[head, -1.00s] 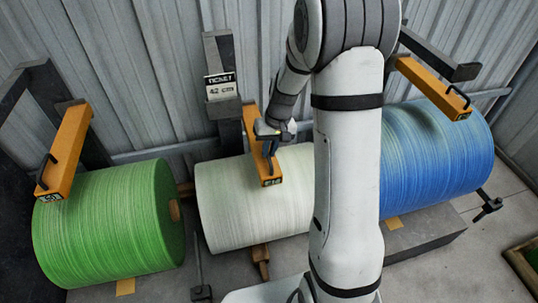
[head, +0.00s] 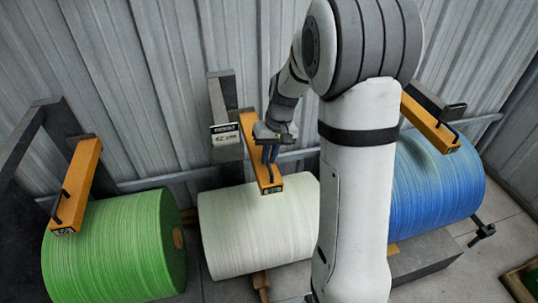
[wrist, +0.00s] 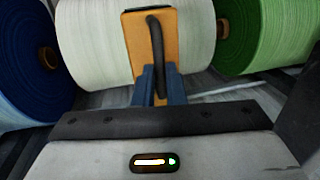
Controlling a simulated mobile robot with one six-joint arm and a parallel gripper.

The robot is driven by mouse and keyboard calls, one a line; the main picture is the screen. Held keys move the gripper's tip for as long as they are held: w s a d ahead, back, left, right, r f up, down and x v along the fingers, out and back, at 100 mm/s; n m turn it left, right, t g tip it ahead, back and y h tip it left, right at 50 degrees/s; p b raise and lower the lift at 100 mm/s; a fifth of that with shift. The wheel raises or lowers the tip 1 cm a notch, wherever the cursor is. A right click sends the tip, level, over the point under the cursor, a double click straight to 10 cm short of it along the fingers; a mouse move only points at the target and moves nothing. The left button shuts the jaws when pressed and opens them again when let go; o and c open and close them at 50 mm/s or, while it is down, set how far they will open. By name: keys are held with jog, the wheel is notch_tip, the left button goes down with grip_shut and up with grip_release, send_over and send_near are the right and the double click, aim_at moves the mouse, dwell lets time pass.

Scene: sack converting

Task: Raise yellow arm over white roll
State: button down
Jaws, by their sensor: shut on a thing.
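The white roll (head: 255,232) lies between the green and blue rolls; it also shows behind the arm in the wrist view (wrist: 95,45). Its yellow arm (head: 252,132) hangs from a dark post, its lower end overlapping the roll's upper part in the head view. I cannot tell whether they touch. My gripper (head: 270,150) is at the arm's lower half. In the wrist view, its blue fingers (wrist: 161,84) are shut on the black handle (wrist: 155,45) of the yellow arm (wrist: 178,40).
A green roll (head: 110,250) with its yellow arm (head: 77,185) lies at left. A blue roll (head: 435,190) with its yellow arm (head: 430,122) lies at right, partly behind my arm. A ticket sign (head: 226,134) is on the post. A corrugated wall closes the back.

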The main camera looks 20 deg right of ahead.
jog(key=c, duration=1.8)
grip_release()
jog(key=shift+r, duration=0.35)
jog(key=o, duration=0.3)
jog(key=shift+f, duration=0.15)
jog(key=r, duration=0.2)
jog(key=d+r, duration=0.1)
jog(key=r, duration=0.4)
jog(key=shift+d+r, duration=0.25)
jog(key=shift+r, duration=0.1)
jog(key=s+r+t, duration=0.1)
jog(key=s, duration=0.6)
jog(key=s+a+r+h, duration=0.1)
jog(key=s, duration=0.6)
jog(key=s+a+r+t+h+p, duration=0.1)
jog(key=s, duration=0.6)
jog(key=shift+s+a+r+t, duration=0.1)
jog(key=shift+s+r+t, duration=0.1)
jog(key=shift+s+t, duration=0.1)
